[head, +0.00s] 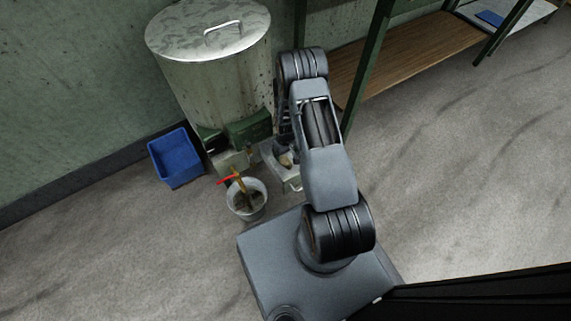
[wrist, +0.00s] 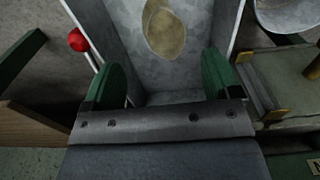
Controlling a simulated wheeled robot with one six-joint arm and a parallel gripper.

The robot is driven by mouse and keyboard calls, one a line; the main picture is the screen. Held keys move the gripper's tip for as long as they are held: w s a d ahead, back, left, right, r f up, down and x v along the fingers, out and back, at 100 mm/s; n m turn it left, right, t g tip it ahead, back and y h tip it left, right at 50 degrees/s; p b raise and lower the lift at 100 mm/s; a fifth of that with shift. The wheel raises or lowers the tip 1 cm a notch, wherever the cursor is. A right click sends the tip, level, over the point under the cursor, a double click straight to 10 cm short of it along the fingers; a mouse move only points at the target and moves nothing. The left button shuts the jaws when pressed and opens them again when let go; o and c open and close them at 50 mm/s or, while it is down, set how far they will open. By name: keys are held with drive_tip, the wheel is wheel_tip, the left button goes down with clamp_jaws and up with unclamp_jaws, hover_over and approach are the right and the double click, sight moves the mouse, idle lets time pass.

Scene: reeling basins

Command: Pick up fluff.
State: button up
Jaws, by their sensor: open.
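A tan, rounded clump that looks like the fluff (wrist: 164,30) lies in a grey metal tray (wrist: 205,22) in the wrist view. In the head view a small tan lump (head: 286,160) shows in the tray (head: 294,182), partly hidden by my arm. My gripper (wrist: 163,76) is open, its two green fingers wide apart with nothing between them. The fluff lies beyond the fingertips in the wrist view, roughly centred between them and apart from them. In the head view I cannot make out the fingers clearly.
A lidded metal drum (head: 215,85) stands behind the tray. A blue bin (head: 176,157) and a white bucket (head: 246,199) stand to the left. A red ball knob (wrist: 77,40) is beside the tray. A wooden-shelved rack (head: 410,60) stands right; the right floor is clear.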

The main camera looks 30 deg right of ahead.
sight(286, 160)
drive_tip(key=shift+s+a+f+b, duration=0.1)
drive_tip(key=shift+f+b, duration=0.7)
drive_tip(key=shift+f, duration=0.6)
drive_tip(key=shift+a+f+b, duration=0.1)
drive_tip(key=shift+f+b, duration=0.7)
drive_tip(key=shift+f, duration=0.6)
drive_tip(key=shift+r, duration=0.1)
drive_tip(key=c, duration=1)
